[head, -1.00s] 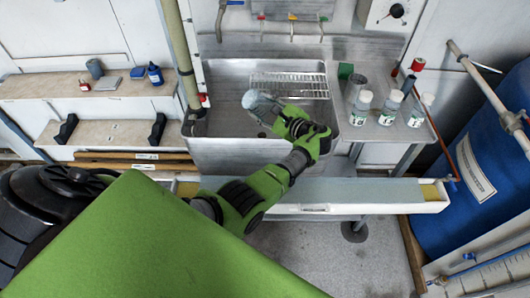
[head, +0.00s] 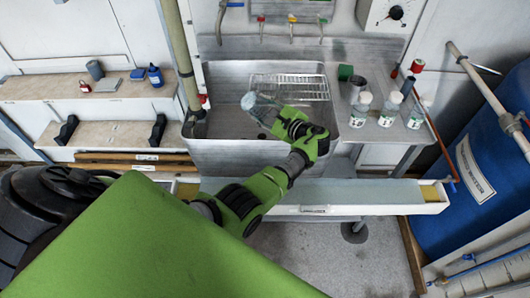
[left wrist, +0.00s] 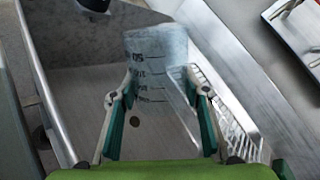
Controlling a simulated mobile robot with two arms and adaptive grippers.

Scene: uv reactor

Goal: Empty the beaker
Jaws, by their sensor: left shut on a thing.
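The clear beaker (head: 256,105) is over the steel sink (head: 222,98), tilted well over, with its mouth end toward the left in the head view. My left gripper (head: 275,120) is shut on its side. In the left wrist view the beaker (left wrist: 155,58) sits between the two fingers (left wrist: 157,96), with dark graduation marks on its wall. The sink floor shows through and behind it. I cannot tell whether any liquid is left inside. My right gripper is in neither current view.
A wire rack (head: 290,85) covers the sink's right rear. Several white-capped bottles, including one bottle (head: 360,108), a grey cup (head: 356,88) and a green block (head: 345,73) stand on the right drainboard. Taps (head: 292,28) hang above the sink. A blue drum (head: 470,160) stands right.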

